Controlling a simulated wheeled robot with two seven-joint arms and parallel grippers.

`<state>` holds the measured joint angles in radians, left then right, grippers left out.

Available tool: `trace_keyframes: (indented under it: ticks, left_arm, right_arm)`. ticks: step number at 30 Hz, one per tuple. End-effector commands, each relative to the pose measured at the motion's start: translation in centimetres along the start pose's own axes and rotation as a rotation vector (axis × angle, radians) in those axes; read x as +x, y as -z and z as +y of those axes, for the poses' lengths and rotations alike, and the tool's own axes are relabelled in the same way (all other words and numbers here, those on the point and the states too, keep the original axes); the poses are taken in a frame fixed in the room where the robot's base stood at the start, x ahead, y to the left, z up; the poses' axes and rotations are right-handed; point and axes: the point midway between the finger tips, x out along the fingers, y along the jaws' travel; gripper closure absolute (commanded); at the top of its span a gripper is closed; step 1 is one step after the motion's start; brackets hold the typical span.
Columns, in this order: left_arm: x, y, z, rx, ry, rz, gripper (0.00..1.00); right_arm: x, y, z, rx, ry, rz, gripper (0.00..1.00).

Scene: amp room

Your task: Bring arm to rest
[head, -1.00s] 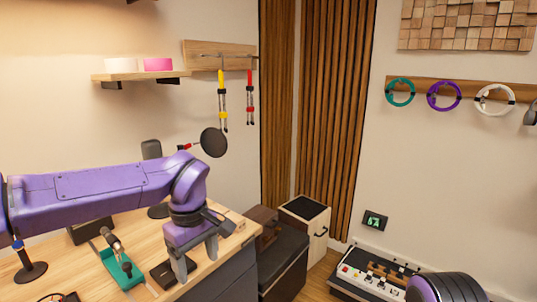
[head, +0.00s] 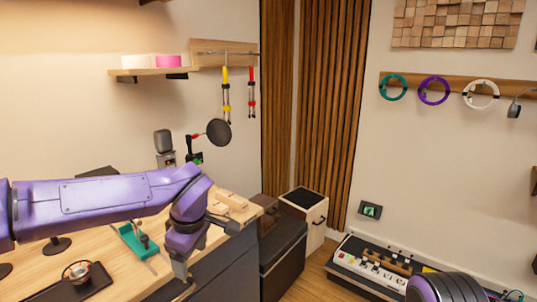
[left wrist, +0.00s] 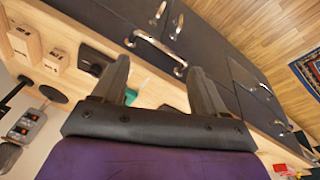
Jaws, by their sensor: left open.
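My left arm (head: 110,200) is purple and reaches in from the left over the wooden workbench (head: 128,282).
The bench holds a teal tray (head: 137,240), a dark stand with a round coil (head: 77,275) and wooden blocks (head: 231,199). Drawer handles (left wrist: 155,42) project from the bench front. A black-topped cabinet (head: 304,208) and pedalboard (head: 372,265) lie beyond. Floor between them is clear.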

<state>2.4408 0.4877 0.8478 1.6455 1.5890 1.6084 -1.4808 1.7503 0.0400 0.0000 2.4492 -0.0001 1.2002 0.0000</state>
Motion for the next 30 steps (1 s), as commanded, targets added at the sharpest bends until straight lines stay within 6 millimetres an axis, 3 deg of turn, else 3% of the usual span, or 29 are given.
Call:
trace_keyframes:
  ticks: [5,8,11,15,19,21,25,27,30]
  left_arm:
    - [4.9,2.5,-0.1,-0.131,-0.107,0.243,0.28]
    - [9.8,3.5,-1.1,-0.148,-0.198,0.394,0.28]
    - [16.1,3.3,-3.9,-0.076,-0.299,0.494,0.28]
    - [24.1,1.0,-10.7,0.119,-0.367,0.469,0.28]
    - [29.1,-1.4,-18.9,0.311,-0.326,0.362,0.28]
    - [30.8,-2.5,-23.8,0.418,-0.272,0.296,0.28]
    - [32.4,-3.2,-32.3,0.608,-0.142,0.208,0.28]
    - [32.7,-3.0,-35.7,0.664,-0.076,0.19,0.28]
    - [33.1,-2.8,-38.4,0.702,-0.015,0.182,0.28]
  right_arm:
    - [0.0,0.0,0.0,0.0,-0.001,-0.001,0.23]
    - [0.0,-0.1,0.0,0.0,-0.001,-0.001,0.23]
    - [0.0,-0.1,0.0,0.0,-0.001,-0.001,0.23]
    - [0.0,0.0,0.0,0.0,-0.001,-0.001,0.23]
    - [0.0,0.0,0.0,0.0,-0.001,-0.001,0.23]
    - [0.0,0.0,0.0,0.0,-0.001,-0.001,0.23]
    - [0.0,0.0,0.0,0.0,-0.001,-0.001,0.23]
    - [0.0,0.0,0.0,0.0,-0.001,-0.001,0.23]
    - [0.0,0.0,0.0,0.0,-0.001,-0.001,0.23]
